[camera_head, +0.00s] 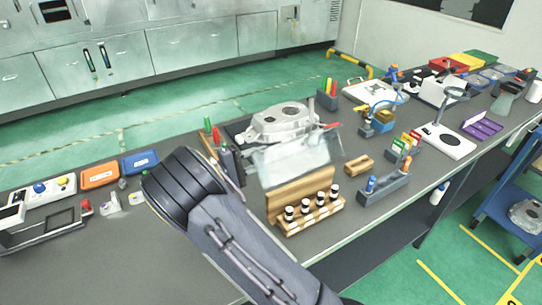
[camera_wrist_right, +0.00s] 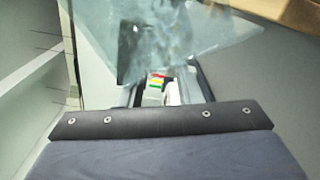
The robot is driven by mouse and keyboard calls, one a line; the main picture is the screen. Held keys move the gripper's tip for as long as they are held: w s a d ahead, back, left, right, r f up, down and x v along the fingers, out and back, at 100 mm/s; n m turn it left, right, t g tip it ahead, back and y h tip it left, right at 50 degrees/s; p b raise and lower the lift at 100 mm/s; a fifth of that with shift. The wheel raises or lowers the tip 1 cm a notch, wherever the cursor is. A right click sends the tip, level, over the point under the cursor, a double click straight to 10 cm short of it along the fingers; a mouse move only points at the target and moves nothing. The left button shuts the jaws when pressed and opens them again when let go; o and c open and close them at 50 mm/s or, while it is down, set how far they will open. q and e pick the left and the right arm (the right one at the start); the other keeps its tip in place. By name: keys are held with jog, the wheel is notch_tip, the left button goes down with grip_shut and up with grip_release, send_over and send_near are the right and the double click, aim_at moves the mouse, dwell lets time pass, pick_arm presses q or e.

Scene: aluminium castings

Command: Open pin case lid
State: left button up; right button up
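A wooden case (camera_head: 318,219) with several black-and-white pins stands on the bench at centre, its wooden back panel (camera_head: 300,189) upright. A clear tilted sheet (camera_head: 292,163) stands behind it; I cannot tell if it is part of the case. In the right wrist view the clear sheet (camera_wrist_right: 165,40) fills the top centre and covers part of the fingers. My right gripper (camera_head: 230,162) is left of the sheet, its fingers partly hidden by the wrist. In the wrist view the right gripper's fingers (camera_wrist_right: 168,88) look apart. My left gripper is not in view.
An aluminium casting (camera_head: 283,122) sits behind the sheet. A small wooden block (camera_head: 358,165) and a grey holder (camera_head: 384,190) stand to the right. A purple case (camera_head: 482,127) lies farther right. Orange (camera_head: 100,174) and blue (camera_head: 140,162) bins are at left.

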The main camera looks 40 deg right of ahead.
jog(key=shift+w+a, duration=0.1)
jog(key=shift+a, duration=0.8)
jog(key=shift+a, duration=0.15)
jog(key=w+a, duration=0.1)
jog(key=a, duration=0.7)
jog(key=shift+a, duration=0.35)
dwell(0.4)
